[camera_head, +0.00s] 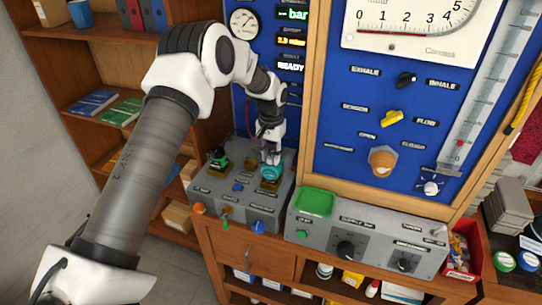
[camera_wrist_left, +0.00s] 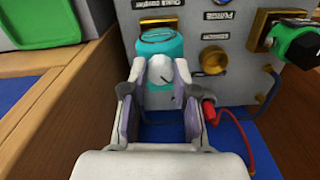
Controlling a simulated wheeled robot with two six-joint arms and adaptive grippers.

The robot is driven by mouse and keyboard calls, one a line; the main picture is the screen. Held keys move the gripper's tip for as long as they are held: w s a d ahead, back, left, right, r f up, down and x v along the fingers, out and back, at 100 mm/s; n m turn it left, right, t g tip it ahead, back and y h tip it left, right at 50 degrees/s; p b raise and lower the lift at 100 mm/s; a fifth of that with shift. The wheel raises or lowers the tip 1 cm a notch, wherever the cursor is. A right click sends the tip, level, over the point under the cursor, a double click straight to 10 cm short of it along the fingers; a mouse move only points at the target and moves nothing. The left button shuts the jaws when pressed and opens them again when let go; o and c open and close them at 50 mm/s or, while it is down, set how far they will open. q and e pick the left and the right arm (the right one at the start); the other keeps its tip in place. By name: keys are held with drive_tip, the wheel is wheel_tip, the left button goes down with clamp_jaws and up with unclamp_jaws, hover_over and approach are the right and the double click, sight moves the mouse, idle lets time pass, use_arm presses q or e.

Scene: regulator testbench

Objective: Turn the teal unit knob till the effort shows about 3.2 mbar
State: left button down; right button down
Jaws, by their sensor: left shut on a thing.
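The teal unit knob (camera_head: 271,173) stands on the sloped grey box at the foot of the blue panel. My left gripper (camera_head: 271,156) comes down on it from above and is shut on it. In the left wrist view, the teal knob (camera_wrist_left: 160,46) shows beyond the fingertips of my left gripper (camera_wrist_left: 161,72), which close around its near part. An amber display (camera_head: 291,41) on the blue panel seems to read about 2.9 mbar, in small blurred digits. My right gripper is not in view.
A green knob (camera_head: 218,157) stands left of the teal one on the grey box (camera_head: 238,205). A second grey box (camera_head: 375,235) with black knobs and a green tray (camera_head: 315,202) stands to the right. A red cable (camera_wrist_left: 232,120) hangs beside my gripper.

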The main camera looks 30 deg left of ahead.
sight(271, 157)
use_arm(q)
drive_tip(key=m, duration=0.4)
drive_tip(key=shift+m, duration=0.4)
idle(0.4)
drive_tip(key=c, duration=0.9)
unclamp_jaws()
drive_tip(key=shift+f, duration=0.1)
wheel_tip(271, 157, up, 12)
drive_tip(key=shift+w, duration=0.1)
